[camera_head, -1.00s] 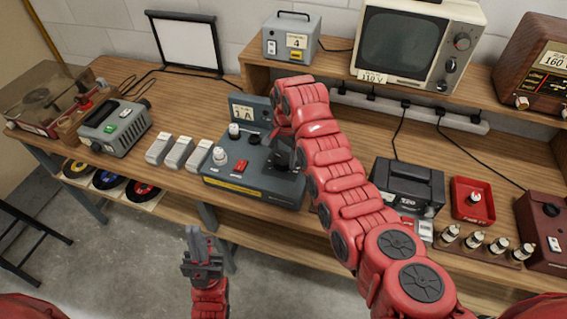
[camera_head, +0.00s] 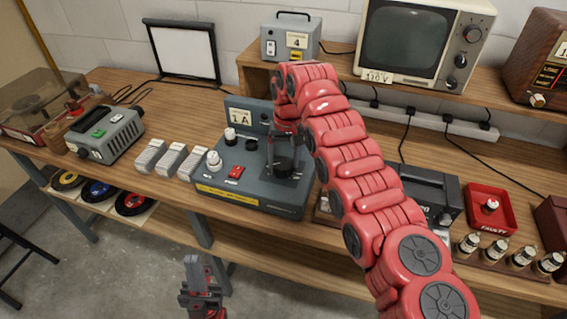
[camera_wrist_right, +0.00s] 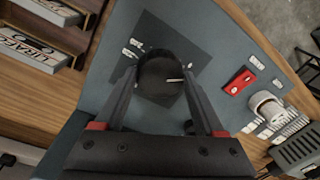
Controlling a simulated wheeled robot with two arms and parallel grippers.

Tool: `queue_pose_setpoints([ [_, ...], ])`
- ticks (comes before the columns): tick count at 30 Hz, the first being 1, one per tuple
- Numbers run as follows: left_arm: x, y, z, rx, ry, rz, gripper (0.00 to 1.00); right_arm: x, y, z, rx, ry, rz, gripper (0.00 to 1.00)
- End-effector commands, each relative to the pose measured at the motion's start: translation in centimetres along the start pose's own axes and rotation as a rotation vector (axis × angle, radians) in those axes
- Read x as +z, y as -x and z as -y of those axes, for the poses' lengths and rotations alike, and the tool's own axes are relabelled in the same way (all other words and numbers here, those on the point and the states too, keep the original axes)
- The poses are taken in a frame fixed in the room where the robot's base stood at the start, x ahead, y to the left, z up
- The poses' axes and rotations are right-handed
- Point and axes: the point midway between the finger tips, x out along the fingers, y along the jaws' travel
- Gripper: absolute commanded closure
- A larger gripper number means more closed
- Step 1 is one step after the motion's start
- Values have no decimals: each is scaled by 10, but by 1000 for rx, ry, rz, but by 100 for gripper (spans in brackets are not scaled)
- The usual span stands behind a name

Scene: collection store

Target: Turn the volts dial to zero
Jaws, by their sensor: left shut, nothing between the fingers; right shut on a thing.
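A grey bench unit (camera_head: 245,192) with a sloped top stands at the table's front edge. A large black dial (camera_wrist_right: 160,75) sits on a dark square plate on its top; it also shows in the head view (camera_head: 284,167). A white pointer line on the dial points to the right in the wrist view. Small white scale labels beside it are too blurred to read. My right gripper (camera_wrist_right: 160,88) is shut on the dial, one finger on each side. My left gripper (camera_head: 196,270) is shut and empty, low in front of the table.
The unit also carries a red switch (camera_head: 236,172), a white knob (camera_head: 214,160) and a "1 A" card (camera_head: 240,116). Several grey-white blocks (camera_head: 172,159) stand to its left. A black box (camera_head: 425,192) and red tray (camera_head: 489,208) lie to the right.

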Motion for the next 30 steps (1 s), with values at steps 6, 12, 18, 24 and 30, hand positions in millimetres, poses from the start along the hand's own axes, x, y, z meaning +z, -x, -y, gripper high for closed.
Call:
queue_pose_setpoints([
  [6, 0, 2, 0, 0, 0, 0, 100, 1, -1, 1, 0, 88, 10, 84],
  [12, 0, 2, 0, 0, 0, 0, 100, 1, -1, 1, 0, 124, 12, 84],
  [18, 0, 2, 0, 0, 0, 0, 100, 1, -1, 1, 0, 131, 13, 84],
  [24, 0, 2, 0, 0, 0, 0, 100, 1, -1, 1, 0, 131, 13, 84],
  [30, 0, 2, 0, 0, 0, 0, 100, 0, -1, 0, 0, 130, 12, 0],
])
